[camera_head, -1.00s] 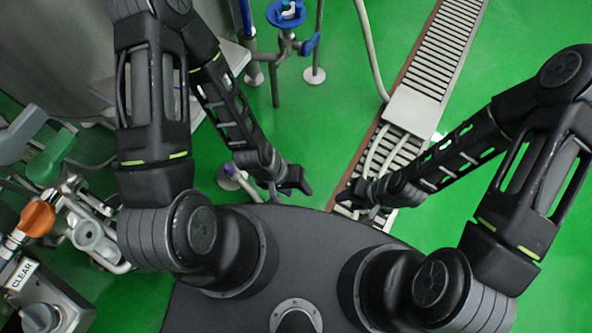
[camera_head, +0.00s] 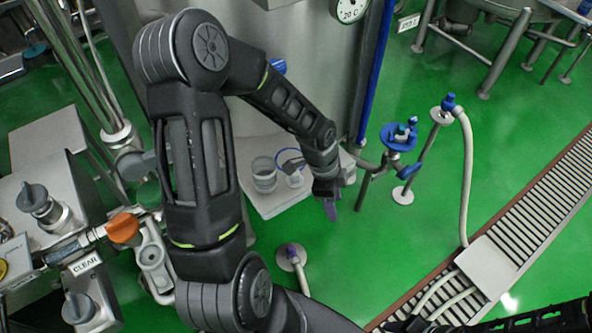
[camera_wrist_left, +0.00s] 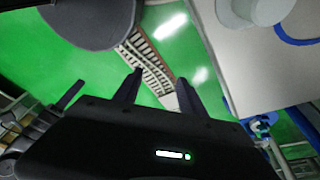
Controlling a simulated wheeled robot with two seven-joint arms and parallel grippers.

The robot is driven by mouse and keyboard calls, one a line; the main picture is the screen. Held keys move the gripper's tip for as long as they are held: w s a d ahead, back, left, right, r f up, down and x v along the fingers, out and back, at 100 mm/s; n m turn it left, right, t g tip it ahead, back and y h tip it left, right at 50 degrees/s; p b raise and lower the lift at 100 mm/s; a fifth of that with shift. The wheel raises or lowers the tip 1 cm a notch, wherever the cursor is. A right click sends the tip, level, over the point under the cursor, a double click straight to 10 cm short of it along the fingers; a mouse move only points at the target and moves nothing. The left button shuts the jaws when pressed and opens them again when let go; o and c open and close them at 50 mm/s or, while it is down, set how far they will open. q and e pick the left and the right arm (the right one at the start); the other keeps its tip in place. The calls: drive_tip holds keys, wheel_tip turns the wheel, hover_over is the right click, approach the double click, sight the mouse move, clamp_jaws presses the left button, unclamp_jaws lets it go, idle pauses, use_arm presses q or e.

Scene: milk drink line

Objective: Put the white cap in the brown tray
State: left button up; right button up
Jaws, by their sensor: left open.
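In the left wrist view a pale round piece (camera_wrist_left: 262,10) shows at the top right edge, near a blue cord. I make out no brown tray in either view. My left gripper (camera_head: 331,200) is open and empty, just right of the shelf; its fingers also show in the left wrist view (camera_wrist_left: 158,82). My right gripper (camera_head: 405,326) is only partly visible at the bottom edge; its jaws cannot be made out.
A grey cylindrical jar (camera_head: 264,175) stands on the shelf left of the white piece. A blue valve stand (camera_head: 398,140) and a hose post (camera_head: 445,110) stand to the right. A floor drain grating (camera_head: 530,215) runs at the right. Green floor between them is open.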

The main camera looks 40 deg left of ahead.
sight(295, 174)
use_arm(q)
drive_tip(key=a+r+m+y, duration=0.1)
drive_tip(key=a+r, duration=0.2)
drive_tip(key=a, duration=0.1)
drive_tip(key=a+r+m+y, duration=0.1)
drive_tip(key=a+r+m, duration=0.1)
drive_tip(key=a+r, duration=0.2)
drive_tip(key=s+a+r+m+y+p, duration=0.1)
drive_tip(key=a+r+m, duration=0.1)
drive_tip(key=a+r, duration=0.1)
drive_tip(key=shift+a+r+g, duration=0.35)
drive_tip(key=shift+a+g, duration=0.05)
drive_tip(key=shift+a, duration=0.25)
drive_tip(key=shift+f, duration=0.1)
drive_tip(key=shift+d+f, duration=0.1)
drive_tip(key=shift+f, duration=1.2)
drive_tip(key=shift+w+d+f+p, duration=0.1)
drive_tip(key=shift+f+p, duration=0.1)
drive_tip(key=shift+f, duration=1.15)
drive_tip(key=shift+w+f+p, duration=0.1)
drive_tip(key=shift+f+p, duration=0.05)
drive_tip(key=shift+f, duration=1.15)
clamp_jaws()
